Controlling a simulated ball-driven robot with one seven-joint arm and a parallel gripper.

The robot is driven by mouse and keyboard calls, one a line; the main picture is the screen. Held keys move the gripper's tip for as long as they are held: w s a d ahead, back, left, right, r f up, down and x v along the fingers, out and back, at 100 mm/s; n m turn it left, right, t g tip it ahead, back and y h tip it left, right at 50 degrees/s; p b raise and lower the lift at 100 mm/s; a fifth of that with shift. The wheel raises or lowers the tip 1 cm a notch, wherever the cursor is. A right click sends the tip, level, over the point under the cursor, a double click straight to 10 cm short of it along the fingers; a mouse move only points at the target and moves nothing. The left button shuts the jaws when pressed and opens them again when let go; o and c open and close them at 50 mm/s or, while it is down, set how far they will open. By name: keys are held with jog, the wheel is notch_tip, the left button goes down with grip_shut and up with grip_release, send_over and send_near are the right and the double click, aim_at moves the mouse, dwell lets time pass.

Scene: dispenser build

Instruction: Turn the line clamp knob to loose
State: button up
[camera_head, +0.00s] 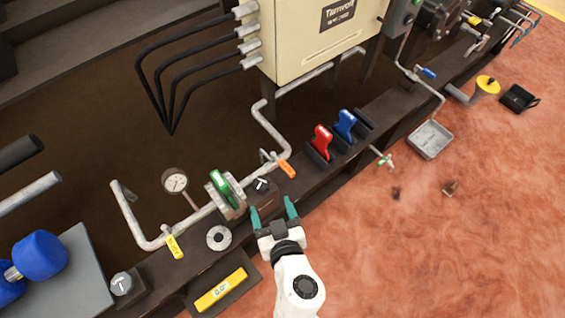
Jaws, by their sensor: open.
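Two knobs with a white pointer mark show. A dark knob (263,184) sits on the dark rail beside a flange with a green part. A grey knob (122,284) sits on the rail's left end. I cannot tell which one is the line clamp knob, and no readable loose mark shows. My gripper (274,212) is open, with two teal fingertips apart and nothing seen between them. It is just below the dark knob in the picture, and I see no contact. The grey knob is far to its left.
A flange with a green part (222,188) and a pressure gauge (174,182) stand left of the dark knob. An orange lever (287,169) is to its right. Red (321,141) and blue (345,124) handles stand further along the rail.

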aim_at(262, 185)
jog(key=x, duration=0.5)
jog(key=b+x, duration=0.1)
jog(key=x, duration=0.4)
jog(key=shift+w+a+f, duration=0.15)
jog(key=shift+a+f, duration=0.05)
jog(key=shift+a, duration=0.1)
jog(key=c, duration=0.9)
jog(key=shift+c, duration=0.2)
